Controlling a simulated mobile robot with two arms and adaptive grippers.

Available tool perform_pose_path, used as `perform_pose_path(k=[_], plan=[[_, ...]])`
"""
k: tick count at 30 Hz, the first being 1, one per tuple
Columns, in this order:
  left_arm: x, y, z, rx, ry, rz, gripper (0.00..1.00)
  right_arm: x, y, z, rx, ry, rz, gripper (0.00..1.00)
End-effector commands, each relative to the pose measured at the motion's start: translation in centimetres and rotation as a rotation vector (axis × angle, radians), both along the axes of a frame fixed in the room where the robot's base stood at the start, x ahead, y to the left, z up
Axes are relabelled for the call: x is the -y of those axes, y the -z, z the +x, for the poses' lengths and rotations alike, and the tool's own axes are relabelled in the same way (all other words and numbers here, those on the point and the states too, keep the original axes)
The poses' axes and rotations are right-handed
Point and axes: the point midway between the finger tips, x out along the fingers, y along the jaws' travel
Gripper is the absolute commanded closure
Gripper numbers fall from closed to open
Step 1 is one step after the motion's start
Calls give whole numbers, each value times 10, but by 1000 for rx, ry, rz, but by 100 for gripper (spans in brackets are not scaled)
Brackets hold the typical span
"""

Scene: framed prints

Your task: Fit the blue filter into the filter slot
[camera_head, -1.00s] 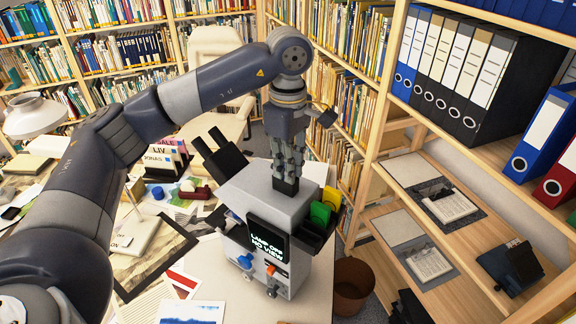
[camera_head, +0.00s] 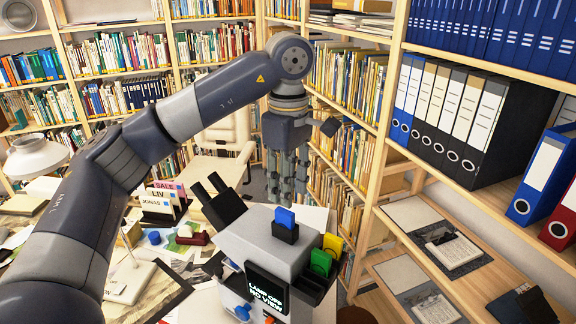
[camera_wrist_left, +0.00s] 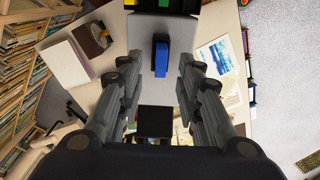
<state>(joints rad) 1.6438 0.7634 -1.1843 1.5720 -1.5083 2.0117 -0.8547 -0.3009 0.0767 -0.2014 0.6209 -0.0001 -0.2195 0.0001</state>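The blue filter (camera_head: 285,216) stands upright in the black filter slot (camera_head: 285,233) on top of the grey machine (camera_head: 262,246). Its upper part shows above the slot; how deep it sits is hidden. My left gripper (camera_head: 287,201) is above and behind the slot, with its fingers apart and empty. In the left wrist view, the left gripper (camera_wrist_left: 158,85) is open, with the blue filter (camera_wrist_left: 160,62) showing beyond the gap between its fingers. My right gripper is not in view.
A yellow filter (camera_head: 333,243) and a green filter (camera_head: 321,262) sit in black holders at the machine's right side. Black plates (camera_head: 221,200) rise behind its left. Shelves of binders (camera_head: 450,120) stand to the right.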

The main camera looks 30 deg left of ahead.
Motion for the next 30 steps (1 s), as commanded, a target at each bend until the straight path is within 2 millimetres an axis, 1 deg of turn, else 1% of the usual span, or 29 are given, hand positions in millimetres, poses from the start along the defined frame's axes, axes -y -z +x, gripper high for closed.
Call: perform_pose_path(k=[1, 6, 12, 16, 30], plan=[[0, -10, 1, 3, -1, 2, 67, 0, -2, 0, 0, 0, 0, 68], [0, -33, 1, 2, -2, 2, 67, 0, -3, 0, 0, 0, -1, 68], [0, -49, 1, -1, 0, 1, 67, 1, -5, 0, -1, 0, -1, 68], [0, -52, 0, -2, 0, 1, 67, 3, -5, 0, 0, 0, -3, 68], [0, -52, 0, -2, 0, 1, 67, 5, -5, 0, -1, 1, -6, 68]])
